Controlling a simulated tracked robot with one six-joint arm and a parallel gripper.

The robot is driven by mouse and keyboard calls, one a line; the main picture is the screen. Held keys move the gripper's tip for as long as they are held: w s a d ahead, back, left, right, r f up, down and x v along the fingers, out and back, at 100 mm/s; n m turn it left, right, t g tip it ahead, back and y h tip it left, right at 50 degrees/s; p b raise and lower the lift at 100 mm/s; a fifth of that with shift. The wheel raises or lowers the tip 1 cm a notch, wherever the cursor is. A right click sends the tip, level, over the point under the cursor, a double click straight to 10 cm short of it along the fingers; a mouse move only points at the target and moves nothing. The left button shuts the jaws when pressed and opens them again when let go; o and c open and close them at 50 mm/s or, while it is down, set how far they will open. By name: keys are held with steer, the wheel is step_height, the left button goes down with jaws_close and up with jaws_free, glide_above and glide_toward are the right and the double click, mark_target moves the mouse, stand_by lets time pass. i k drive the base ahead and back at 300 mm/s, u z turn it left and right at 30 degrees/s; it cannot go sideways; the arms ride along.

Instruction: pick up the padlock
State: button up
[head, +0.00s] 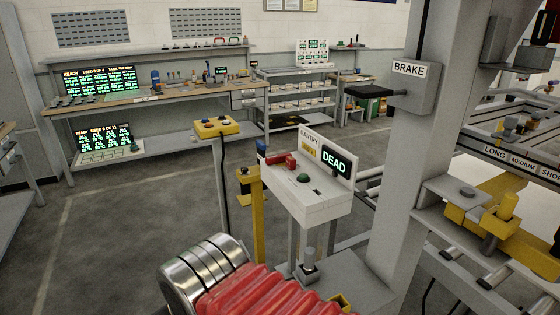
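I cannot make out a padlock for certain. A small red object (282,161) is on the left part of the white GANTRY control box (310,205); its shape is too small to tell whether it is a padlock or a switch. The box also carries a green button (303,178) and a screen reading DEAD (336,162). My gripper is not in view. A red ribbed sleeve and a ringed metal cylinder fill the bottom middle, in front of the box.
A yellow button box (216,127) stands on a post left of the control box. A thick grey column with a BRAKE box (410,86) and a roller frame (495,280) block the right. Workbenches (150,101) line the back. Grey floor (120,230) is open at left.

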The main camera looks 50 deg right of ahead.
mark_target(289, 161)
steer(key=i, duration=2.35)
steer(key=z, duration=2.55)
